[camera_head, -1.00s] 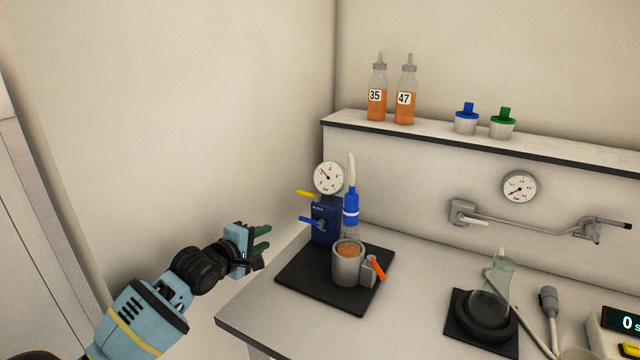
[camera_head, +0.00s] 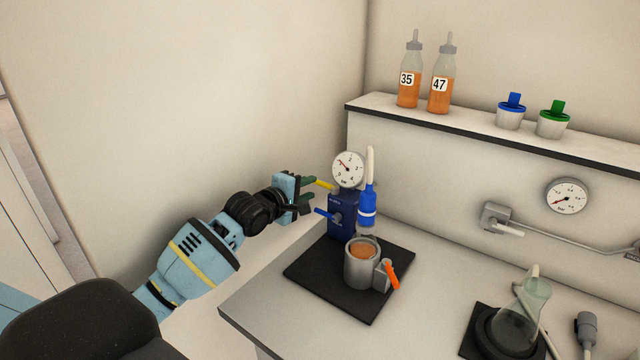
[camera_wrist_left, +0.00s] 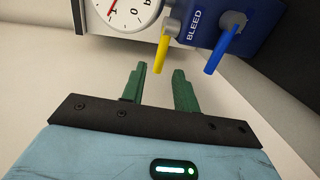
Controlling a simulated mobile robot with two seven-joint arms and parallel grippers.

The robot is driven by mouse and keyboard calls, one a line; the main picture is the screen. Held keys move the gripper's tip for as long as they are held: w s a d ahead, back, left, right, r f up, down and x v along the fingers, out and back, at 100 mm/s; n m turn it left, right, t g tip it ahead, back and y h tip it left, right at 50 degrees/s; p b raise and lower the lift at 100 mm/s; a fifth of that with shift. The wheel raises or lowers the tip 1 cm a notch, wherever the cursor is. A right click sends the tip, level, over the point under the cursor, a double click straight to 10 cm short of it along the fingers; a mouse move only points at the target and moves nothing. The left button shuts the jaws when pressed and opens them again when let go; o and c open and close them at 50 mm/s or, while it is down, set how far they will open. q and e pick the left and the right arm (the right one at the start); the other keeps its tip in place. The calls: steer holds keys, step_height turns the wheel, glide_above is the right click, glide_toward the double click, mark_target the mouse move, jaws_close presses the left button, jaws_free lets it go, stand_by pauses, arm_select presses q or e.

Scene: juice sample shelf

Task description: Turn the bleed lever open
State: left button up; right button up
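The blue valve block (camera_head: 342,214) stands at the back of the black mat, with a yellow lever (camera_head: 325,184) near its top and a blue lever (camera_head: 327,215) lower on its front. In the left wrist view, the word BLEED is on the block (camera_wrist_left: 205,38) between the yellow lever (camera_wrist_left: 161,52) and the blue lever (camera_wrist_left: 218,54), closer to the yellow one. My left gripper (camera_head: 311,193) is open and empty, left of the block. In its wrist view the yellow lever's free end appears between the green fingertips (camera_wrist_left: 158,72); I see no clear contact. My right gripper is out of view.
A metal cup (camera_head: 359,268) with an orange lever (camera_head: 393,275) stands on the black mat (camera_head: 332,290). The shelf (camera_head: 480,135) holds bottles and caps.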

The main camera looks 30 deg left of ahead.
mark_target(318, 184)
arm_select(q)
steer(key=shift+x, duration=2.8)
jaws_close()
